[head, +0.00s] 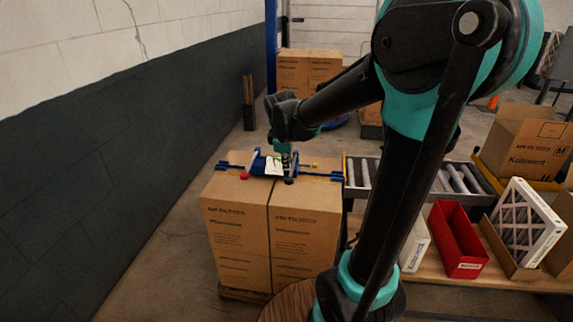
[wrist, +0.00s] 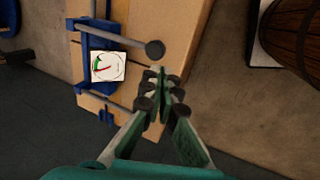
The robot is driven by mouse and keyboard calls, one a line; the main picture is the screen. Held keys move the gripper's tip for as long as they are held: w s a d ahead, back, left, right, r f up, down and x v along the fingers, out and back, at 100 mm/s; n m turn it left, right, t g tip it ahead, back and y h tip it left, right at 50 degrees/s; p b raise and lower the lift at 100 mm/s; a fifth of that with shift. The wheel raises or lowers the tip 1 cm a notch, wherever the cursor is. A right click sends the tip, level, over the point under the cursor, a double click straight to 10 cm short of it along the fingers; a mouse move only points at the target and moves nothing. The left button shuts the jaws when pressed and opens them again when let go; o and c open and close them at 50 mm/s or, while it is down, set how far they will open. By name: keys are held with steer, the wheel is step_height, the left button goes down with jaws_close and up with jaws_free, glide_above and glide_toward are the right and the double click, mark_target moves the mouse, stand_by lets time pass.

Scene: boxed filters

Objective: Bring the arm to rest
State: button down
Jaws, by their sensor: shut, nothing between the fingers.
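My gripper (wrist: 163,82) is shut and empty in the wrist view, its fingertips together just beside a blue clamp-like device (wrist: 84,55). The device has a white dial gauge (wrist: 107,66) with a needle, and grey rods, one ending in a dark knob (wrist: 155,48). In the head view the device (head: 257,163) lies across the top of two tall cardboard boxes (head: 303,220) standing side by side. My gripper is small there, pointing down over the device. Whether it touches the device is unclear. My arm is stretched out over the boxes.
A dark wall (head: 120,150) runs along the left. A roller conveyor (head: 450,182), a red bin (head: 456,240) and a white pleated filter (head: 527,228) are at right. More cartons (head: 308,70) stand behind. A wooden barrel (wrist: 292,38) shows in the wrist view.

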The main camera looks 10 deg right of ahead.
stand_by(0.4)
steer(key=s+d+f+m, duration=0.2)
steer(key=s+f+m, duration=0.1)
steer(key=s, duration=0.3)
steer(key=s+d+f+m, duration=0.2)
steer(key=s+f+m, duration=0.2)
steer(key=s+m, duration=0.2)
steer(key=s+d+f+m+y, duration=0.1)
steer(key=s+d+f+m, duration=0.1)
steer(key=s+f+m, duration=0.2)
steer(key=s+m, duration=0.1)
steer(key=s, duration=0.2)
steer(key=shift+s+d, duration=0.15)
steer(key=shift+s, duration=0.2)
steer(key=w+a+r+n+g, duration=0.2)
steer(key=w+r+n, duration=0.5)
steer(key=w, duration=0.5)
steer(key=w+a+r+n+g, duration=0.1)
steer(key=w+a+r+n, duration=0.1)
steer(key=w+r+n, duration=0.5)
steer(key=w+r, duration=0.4)
steer(key=w, duration=0.1)
steer(key=shift+a+r+g, duration=0.3)
steer(key=shift+g, duration=0.1)
